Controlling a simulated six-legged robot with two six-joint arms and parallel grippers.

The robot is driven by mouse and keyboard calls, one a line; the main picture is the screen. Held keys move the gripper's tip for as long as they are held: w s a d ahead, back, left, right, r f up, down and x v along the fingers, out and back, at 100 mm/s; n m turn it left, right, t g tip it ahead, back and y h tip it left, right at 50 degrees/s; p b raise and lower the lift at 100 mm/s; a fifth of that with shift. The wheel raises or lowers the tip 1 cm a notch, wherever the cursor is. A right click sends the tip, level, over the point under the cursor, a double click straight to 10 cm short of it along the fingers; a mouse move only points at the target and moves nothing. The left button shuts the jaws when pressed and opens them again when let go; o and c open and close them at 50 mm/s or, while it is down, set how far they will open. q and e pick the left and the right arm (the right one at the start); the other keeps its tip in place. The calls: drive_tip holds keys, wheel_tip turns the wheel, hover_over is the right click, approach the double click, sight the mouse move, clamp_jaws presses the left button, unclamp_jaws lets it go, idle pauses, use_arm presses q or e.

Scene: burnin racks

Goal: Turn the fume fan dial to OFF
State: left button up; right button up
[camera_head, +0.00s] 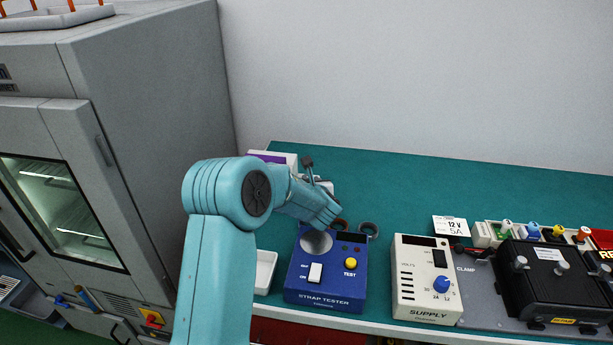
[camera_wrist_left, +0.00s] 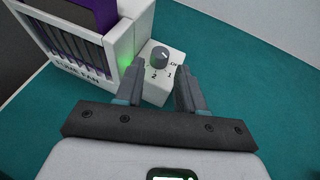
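The fume fan (camera_wrist_left: 100,40) is a white box with a purple top and a dark grille, at the upper left of the left wrist view. Its grey round dial (camera_wrist_left: 160,55) is on a small white block at its side, with 2, 1 and a partly hidden OFF marked near it. I cannot tell clearly where the dial points. My left gripper (camera_wrist_left: 159,72) is open, its two grey fingers apart, with the dial between and just beyond the tips. In the head view my left arm partly hides the fan (camera_head: 272,156) and the gripper. My right gripper is not in view.
On the teal bench (camera_head: 420,180) stand a blue strap tester (camera_head: 325,285), a white supply box (camera_head: 427,290) and a black clamp fixture (camera_head: 550,280). Dark rings (camera_head: 368,229) lie behind the tester. A large grey cabinet (camera_head: 150,100) stands at left. The back of the bench is clear.

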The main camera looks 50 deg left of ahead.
sight(307, 178)
use_arm(q)
drive_tip(key=p+x, duration=0.1)
drive_tip(key=x, duration=0.4)
drive_tip(key=shift+w+a+f, duration=0.1)
drive_tip(key=shift+w+a, duration=0.1)
drive_tip(key=shift+a, duration=0.05)
clamp_jaws()
drive_tip(key=shift+n+g, duration=0.3)
drive_tip(key=shift+g, duration=0.1)
drive_tip(key=n+g+y, duration=0.1)
drive_tip(key=n+g, duration=0.1)
drive_tip(key=n+g+y, duration=0.1)
drive_tip(key=n+g, duration=0.1)
drive_tip(key=shift+w+d+f+g, duration=0.1)
drive_tip(key=shift+w+d+g, duration=0.05)
drive_tip(key=shift+w+g, duration=0.25)
drive_tip(key=shift+w+n+g+b, duration=0.1)
drive_tip(key=shift+n+g+b, duration=0.2)
drive_tip(key=shift+n+g, duration=1.7)
drive_tip(key=shift+g, duration=0.1)
